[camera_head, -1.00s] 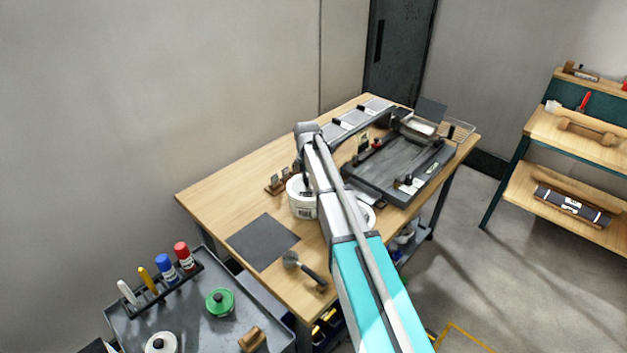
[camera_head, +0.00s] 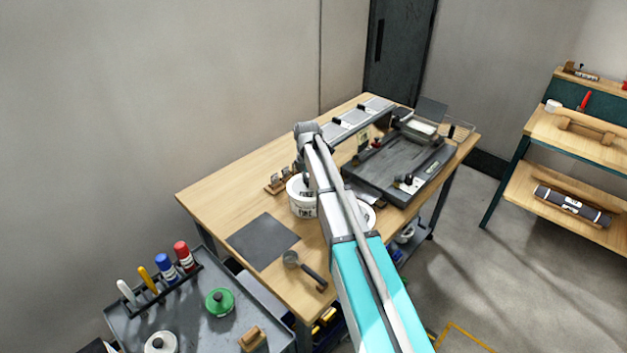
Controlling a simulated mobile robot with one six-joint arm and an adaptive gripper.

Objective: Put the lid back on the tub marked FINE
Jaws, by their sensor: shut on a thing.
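The white tub (camera_head: 298,204) marked FINE stands on the wooden workbench. My arm crosses in front of its right side. My gripper (camera_head: 306,182) points down at the tub's top, and only a small dark part shows beside my arm. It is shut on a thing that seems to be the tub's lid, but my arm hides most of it. I cannot tell whether the lid touches the rim. A second white tub or round lid (camera_head: 368,214) shows partly behind my arm on the right.
A dark mat (camera_head: 262,241) and a scoop (camera_head: 305,270) lie on the near bench. A black tray fixture (camera_head: 385,172) fills its right side. A grey cart (camera_head: 200,335) holds markers, a green knobbed lid (camera_head: 220,302) and a white knobbed lid (camera_head: 160,343). The back-left bench is clear.

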